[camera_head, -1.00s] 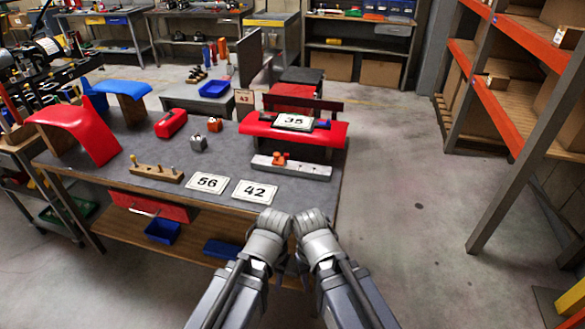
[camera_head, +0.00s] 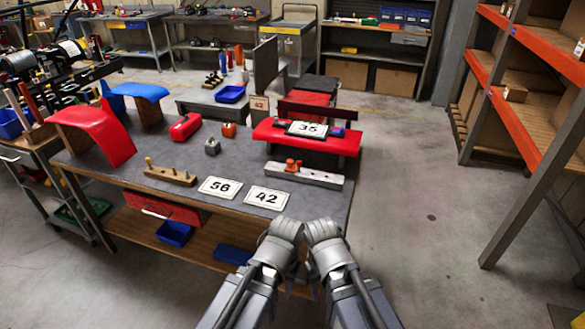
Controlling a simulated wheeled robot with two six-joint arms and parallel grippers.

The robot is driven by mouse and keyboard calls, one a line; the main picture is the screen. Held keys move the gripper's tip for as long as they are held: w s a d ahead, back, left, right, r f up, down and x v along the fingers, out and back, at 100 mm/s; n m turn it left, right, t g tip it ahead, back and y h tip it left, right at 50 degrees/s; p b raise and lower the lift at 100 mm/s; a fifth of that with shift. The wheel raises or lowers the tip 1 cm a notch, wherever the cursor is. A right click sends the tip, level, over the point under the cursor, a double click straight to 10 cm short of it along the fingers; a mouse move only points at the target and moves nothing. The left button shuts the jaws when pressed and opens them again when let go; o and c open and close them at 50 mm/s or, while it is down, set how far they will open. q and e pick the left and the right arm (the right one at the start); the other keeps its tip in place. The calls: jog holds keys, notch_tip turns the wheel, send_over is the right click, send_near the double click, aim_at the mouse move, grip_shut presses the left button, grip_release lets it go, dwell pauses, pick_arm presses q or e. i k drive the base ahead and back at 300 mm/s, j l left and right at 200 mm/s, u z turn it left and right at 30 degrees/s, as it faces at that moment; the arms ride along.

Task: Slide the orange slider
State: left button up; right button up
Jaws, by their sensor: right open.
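The orange slider (camera_head: 293,166) sits on a long grey metal rail (camera_head: 325,179) near the right end of the grey-topped table, left of the rail's middle. The rail lies just in front of a red curved panel. My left gripper (camera_head: 284,232) and my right gripper (camera_head: 322,232) are side by side at the table's front edge, nearer to me than the rail and apart from the slider. Nothing shows held in either. The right gripper is open. The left gripper's fingers are hidden behind its own wrist.
Number cards 56 (camera_head: 220,188) and 42 (camera_head: 267,197) lie in front of the rail. A wooden block with pegs (camera_head: 170,174) is to the left. A red panel (camera_head: 310,140) with card 35 stands behind. Open floor (camera_head: 415,220) lies to the right.

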aim_at(291, 167)
jog(key=i+j+z, duration=0.2)
jog(key=i, duration=0.3)
jog(key=i+j+z, duration=0.25)
jog(key=i, duration=0.25)
